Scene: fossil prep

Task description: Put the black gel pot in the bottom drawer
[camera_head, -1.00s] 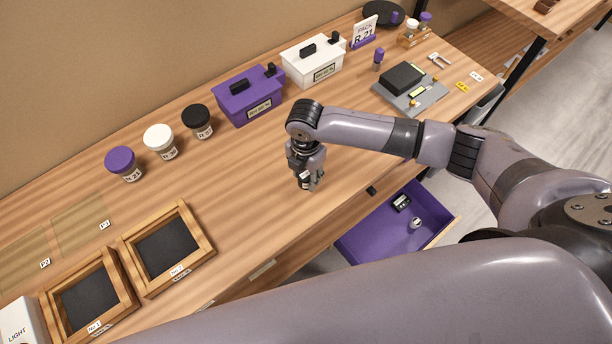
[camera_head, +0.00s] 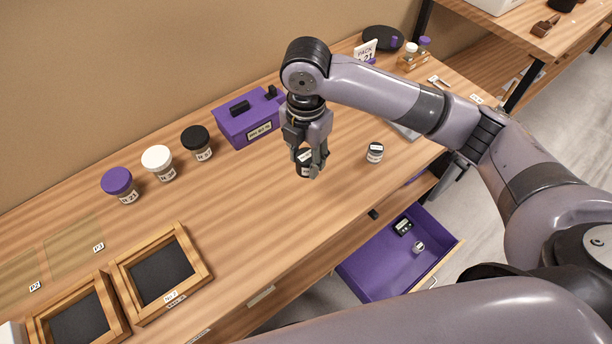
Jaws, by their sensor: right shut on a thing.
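My right gripper (camera_head: 308,166) is shut on a small black pot (camera_head: 303,157) with a white label. It holds the pot upright above the tabletop, in front of the purple box; the fingers hide part of it. An open drawer (camera_head: 372,267) with a purple inside sticks out below the table's front edge, to the lower right of the gripper. Inside it lie a black labelled item (camera_head: 402,228) and a small silvery pot (camera_head: 419,246). My left gripper is not in view.
A grey-lidded pot (camera_head: 375,152) stands on the table right of the gripper. Jars with purple (camera_head: 117,181), white (camera_head: 157,158) and black (camera_head: 195,138) lids line the back left. A purple box (camera_head: 246,122) stands behind. Two wooden frames (camera_head: 200,262) lie front left.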

